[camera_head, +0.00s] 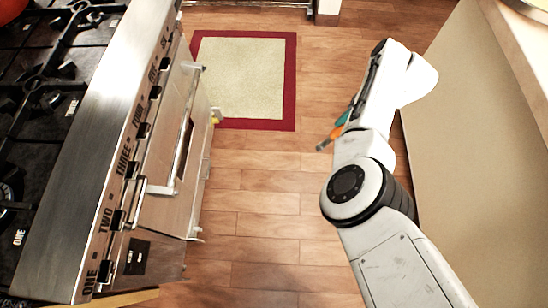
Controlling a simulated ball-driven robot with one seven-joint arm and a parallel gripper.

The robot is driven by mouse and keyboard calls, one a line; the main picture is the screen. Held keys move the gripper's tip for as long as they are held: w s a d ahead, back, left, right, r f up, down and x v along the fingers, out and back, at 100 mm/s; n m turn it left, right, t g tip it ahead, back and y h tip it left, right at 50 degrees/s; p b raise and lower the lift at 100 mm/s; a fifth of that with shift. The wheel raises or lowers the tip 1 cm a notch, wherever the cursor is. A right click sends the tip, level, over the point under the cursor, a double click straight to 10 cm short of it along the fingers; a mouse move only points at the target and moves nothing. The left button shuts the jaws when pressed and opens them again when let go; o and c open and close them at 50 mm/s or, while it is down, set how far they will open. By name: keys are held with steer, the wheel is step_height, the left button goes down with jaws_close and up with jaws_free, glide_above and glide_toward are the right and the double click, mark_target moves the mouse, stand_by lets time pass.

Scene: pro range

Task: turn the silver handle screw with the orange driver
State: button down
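The silver handle (187,125) is a long bar on the front of the oven, left of centre. The screw itself is too small to make out. A small orange thing (329,138), likely the driver, shows at the left edge of my white arm, with a teal patch just above it. Most of it is hidden behind the arm. It is well to the right of the handle, with open floor between. My gripper's fingers are hidden by the arm, so I cannot tell whether they hold the driver.
The stove (105,140) with labelled knobs and black burners fills the left. A red-bordered mat (242,78) lies on the wooden floor (255,210). A beige panel (465,150) stands close on the right of my arm. The floor between is clear.

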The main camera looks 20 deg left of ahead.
steer(key=s+a+f+m+y+b, duration=0.25)
steer(key=s+a+f+y, duration=0.3)
steer(key=a, duration=0.35)
steer(key=s+a+f+m+y+b, duration=0.2)
steer(key=s+a+f+y+b, duration=0.2)
steer(key=s+a+f, duration=0.45)
steer(key=s+a+f+y+b, duration=0.2)
steer(key=s+a, duration=0.4)
steer(key=s, duration=0.3)
steer(key=shift+s+a+g+b, duration=0.15)
steer(key=shift+a+g+b, duration=0.15)
steer(key=shift+g+b, duration=0.15)
steer(key=shift+y, duration=0.25)
